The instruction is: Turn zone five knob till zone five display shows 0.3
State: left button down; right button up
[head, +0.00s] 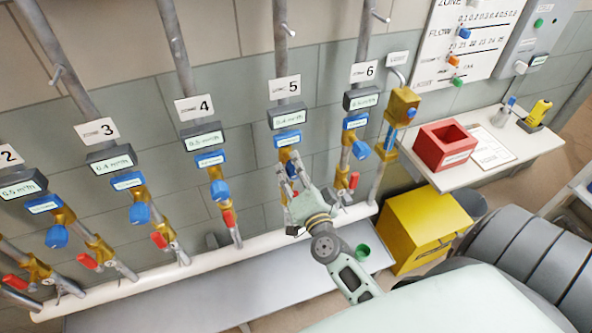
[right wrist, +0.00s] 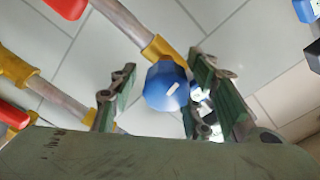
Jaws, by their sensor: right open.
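The zone five display (head: 288,118) is a dark box under the label 5 on the wall; it seems to read 0.4, though the digits are small. Below it on the same pipe is the zone five knob, largely hidden by my gripper in the head view. In the right wrist view a blue knob (right wrist: 166,86) with a pale mark sits between my fingers. My right gripper (head: 290,178) is open around the knob, with its green fingers (right wrist: 160,98) on either side and gaps visible. I cannot tell if either finger touches it. My left gripper is not in view.
Neighbouring pipes carry the zone four knob (head: 220,190) and zone six knob (head: 361,150), with red levers below. A white pipe (head: 200,262) runs along the bottom. To the right are a yellow box (head: 425,225) and a shelf with a red bin (head: 445,146).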

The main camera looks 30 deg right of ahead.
jog(key=shift+c, duration=0.4)
jog(key=shift+a, duration=0.1)
jog(key=c, duration=1)
jog(key=shift+o, duration=0.2)
jog(key=m, duration=0.4)
jog(key=shift+s+a+f, duration=0.1)
jog(key=shift+f, duration=0.15)
jog(key=o, duration=1)
jog(key=shift+o, duration=0.2)
jog(key=shift+r, duration=0.1)
jog(key=v, duration=1.2)
jog(key=shift+r, duration=0.15)
